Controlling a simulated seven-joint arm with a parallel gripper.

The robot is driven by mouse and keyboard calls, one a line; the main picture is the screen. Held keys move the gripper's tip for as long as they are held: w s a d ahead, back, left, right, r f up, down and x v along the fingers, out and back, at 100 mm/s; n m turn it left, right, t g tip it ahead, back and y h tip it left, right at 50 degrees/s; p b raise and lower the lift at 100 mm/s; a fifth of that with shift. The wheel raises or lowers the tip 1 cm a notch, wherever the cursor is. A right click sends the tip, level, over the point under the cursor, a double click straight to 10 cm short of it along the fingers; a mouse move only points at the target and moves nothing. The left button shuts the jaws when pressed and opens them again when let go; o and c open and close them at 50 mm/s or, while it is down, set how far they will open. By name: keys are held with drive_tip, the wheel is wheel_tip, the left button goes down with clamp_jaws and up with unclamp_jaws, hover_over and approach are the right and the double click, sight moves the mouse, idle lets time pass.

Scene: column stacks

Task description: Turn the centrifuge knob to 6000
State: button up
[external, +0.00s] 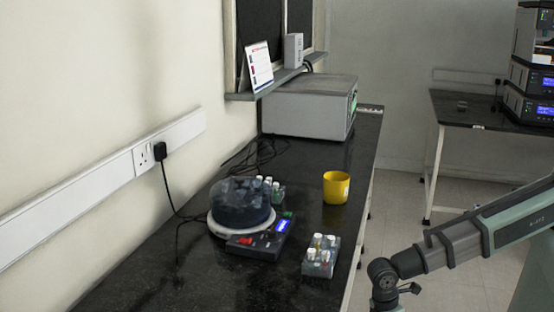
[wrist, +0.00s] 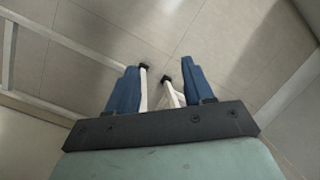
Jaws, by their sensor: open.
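The centrifuge (external: 240,205) stands on the black bench, with a dark translucent round lid on a pale base. Its control panel (external: 258,241) faces the front right, with a red part on the left, a lit blue display (external: 282,225) and a small green part. A knob is too small to make out for sure, and its setting cannot be read. My gripper (wrist: 154,72) shows in the wrist view with its two blue-backed fingers apart and nothing between them. In the external view its fingers are out of frame; my arm is at the lower right, off the bench.
A rack of vials (external: 321,256) stands right of the centrifuge, near the bench edge. A yellow cup (external: 337,187) is behind it. A grey box (external: 310,107) stands at the back. A black cable runs from the wall plug (external: 160,151). The wrist view shows floor tiles (wrist: 150,30).

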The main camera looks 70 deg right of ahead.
drive_tip(key=w+a+r+n+t+y, duration=0.1)
drive_tip(key=w+a+r+n, duration=0.1)
drive_tip(key=a+r, duration=0.7)
drive_tip(key=w+a+r+n+t, duration=0.1)
drive_tip(key=w+a+r+n, duration=0.15)
drive_tip(key=a+r, duration=0.7)
wheel_tip(320, 180, up, 22)
drive_tip(key=n, duration=0.2)
hover_over(271, 230)
drive_tip(key=shift+t+h, duration=0.4)
wheel_tip(271, 230, down, 14)
drive_tip(key=shift+s+r, duration=0.1)
drive_tip(key=shift+c, duration=0.3)
clamp_jaws()
